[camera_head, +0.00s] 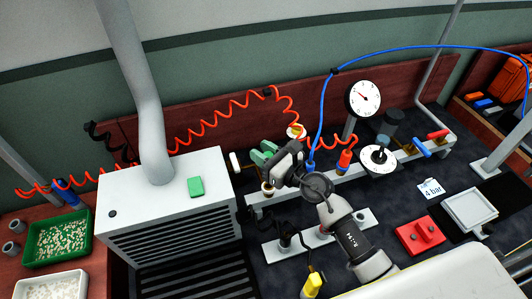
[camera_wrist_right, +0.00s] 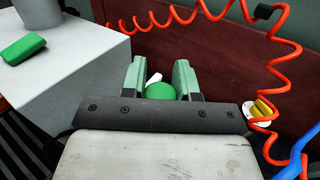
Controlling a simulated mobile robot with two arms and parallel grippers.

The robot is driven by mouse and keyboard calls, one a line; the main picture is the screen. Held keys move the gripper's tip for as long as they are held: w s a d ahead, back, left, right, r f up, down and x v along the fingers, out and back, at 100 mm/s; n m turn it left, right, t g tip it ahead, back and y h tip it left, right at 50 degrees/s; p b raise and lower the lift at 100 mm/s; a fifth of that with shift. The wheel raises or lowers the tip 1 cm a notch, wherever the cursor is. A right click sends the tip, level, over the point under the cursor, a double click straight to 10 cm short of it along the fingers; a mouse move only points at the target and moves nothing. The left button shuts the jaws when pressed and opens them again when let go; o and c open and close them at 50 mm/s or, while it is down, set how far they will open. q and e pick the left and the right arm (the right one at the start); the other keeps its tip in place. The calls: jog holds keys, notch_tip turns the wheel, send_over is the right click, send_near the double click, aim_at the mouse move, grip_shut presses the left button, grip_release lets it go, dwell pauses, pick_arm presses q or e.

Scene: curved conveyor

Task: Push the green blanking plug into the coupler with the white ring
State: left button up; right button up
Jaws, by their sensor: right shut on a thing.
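My right gripper (camera_head: 262,154) has green fingers and reaches over the left end of the grey rail (camera_head: 385,160). In the right wrist view it is shut on a rounded green thing (camera_wrist_right: 160,91), which I take to be the green blanking plug. In the head view the plug cannot be told apart from the fingers. A small coupler (camera_head: 268,187) with a pale ring stands on the rail just below the gripper. I cannot tell whether the plug touches it, and it is hidden in the wrist view. My left gripper is not in view.
A white vented box (camera_head: 165,205) with a green block (camera_head: 195,187) on top stands to the left. A coiled red hose (camera_head: 235,108) runs behind the gripper. A blue hose (camera_head: 322,110) and red connector (camera_head: 345,158) are to its right. A gauge (camera_head: 364,97) stands behind.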

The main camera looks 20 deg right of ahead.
dwell(0.4)
notch_tip(320, 180, down, 6)
jog(key=b, duration=0.5)
jog(key=shift+r, duration=0.1)
dwell(1.7)
jog(key=shift+f+b, duration=1.55)
jog(key=shift+f, duration=0.4)
jog(key=o, duration=1)
